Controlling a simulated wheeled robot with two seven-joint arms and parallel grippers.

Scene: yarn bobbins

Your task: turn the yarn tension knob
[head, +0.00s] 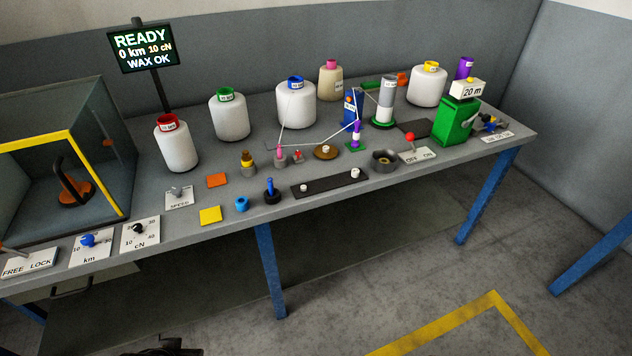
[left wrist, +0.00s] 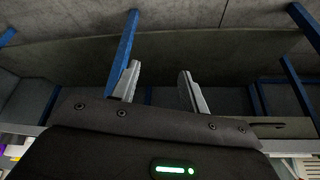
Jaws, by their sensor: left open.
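The tension knob (head: 138,229) is a small black dial on a white plate (head: 140,240) marked cN, with 10, 20, 30 and 40 around it. It sits at the table's front left edge. A blue km knob (head: 88,240) on a similar plate is just to its left. In the left wrist view my left gripper (left wrist: 159,82) is open with nothing between its fingers. A dark part of mine shows at the bottom edge of the head view, below the table front. My right gripper is out of view.
The display (head: 143,48) reads READY, 0 km, 10 cN, WAX OK. A FREE/LOCK plate (head: 30,262) and a glass-sided box (head: 112,150) stand at the left. A SPEED plate (head: 179,204) and yellow square (head: 210,215) lie right of the knob. Bobbins stand farther back.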

